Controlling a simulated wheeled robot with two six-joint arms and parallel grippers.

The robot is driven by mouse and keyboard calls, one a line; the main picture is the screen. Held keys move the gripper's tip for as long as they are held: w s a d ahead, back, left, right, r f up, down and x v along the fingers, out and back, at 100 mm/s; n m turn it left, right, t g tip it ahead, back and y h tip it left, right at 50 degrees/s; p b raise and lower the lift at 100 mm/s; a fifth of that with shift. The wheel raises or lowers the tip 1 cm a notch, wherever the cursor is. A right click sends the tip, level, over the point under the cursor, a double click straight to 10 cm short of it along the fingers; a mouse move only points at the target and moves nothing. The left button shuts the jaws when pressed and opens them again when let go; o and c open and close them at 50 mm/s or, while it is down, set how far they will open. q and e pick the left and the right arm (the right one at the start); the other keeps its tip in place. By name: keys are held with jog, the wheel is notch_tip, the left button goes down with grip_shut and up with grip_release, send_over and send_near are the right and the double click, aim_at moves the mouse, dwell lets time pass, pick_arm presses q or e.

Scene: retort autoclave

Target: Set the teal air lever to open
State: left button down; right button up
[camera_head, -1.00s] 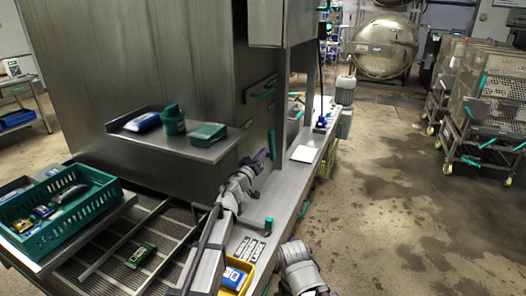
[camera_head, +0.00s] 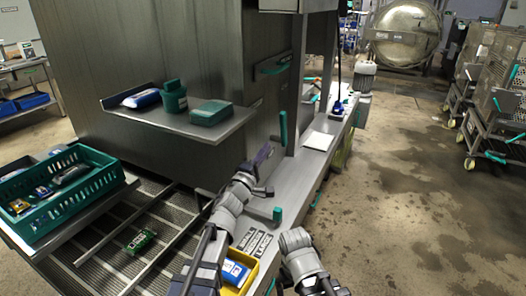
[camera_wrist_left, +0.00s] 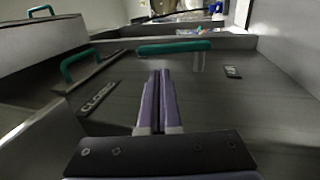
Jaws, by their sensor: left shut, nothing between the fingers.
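The teal lever (camera_head: 283,128) stands upright on the side of the steel cabinet, beside a post. In the left wrist view the teal lever (camera_wrist_left: 173,47) lies across the picture just beyond my fingertips, with a plate reading CLOSED (camera_wrist_left: 97,97) to the left and a smaller plate (camera_wrist_left: 233,71) to the right, too small to read surely. My left gripper (camera_head: 266,153) is just below and left of the lever. Its purple fingers (camera_wrist_left: 158,75) are shut and empty; contact with the lever cannot be told. My right gripper is not in view; only that arm shows.
A shelf (camera_head: 200,128) with a teal bottle juts out at left. A small teal handle (camera_head: 277,215) stands on the bench, near a yellow bin (camera_head: 240,285).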

aim_at(281, 123)
pick_arm(q)
jog(key=p+x, duration=0.2)
jog(key=x, duration=0.8)
jog(key=shift+w+r, duration=0.1)
jog(key=shift+r, duration=0.1)
jog(key=shift+w+d+r+p, duration=0.3)
jog(key=shift+w+r+p, duration=0.2)
jog(key=shift+w+p, duration=0.15)
jog(key=shift+p+x, duration=0.35)
jog(key=shift+x, duration=2.75)
jog(key=shift+f, duration=0.15)
jog(key=shift+s, duration=0.15)
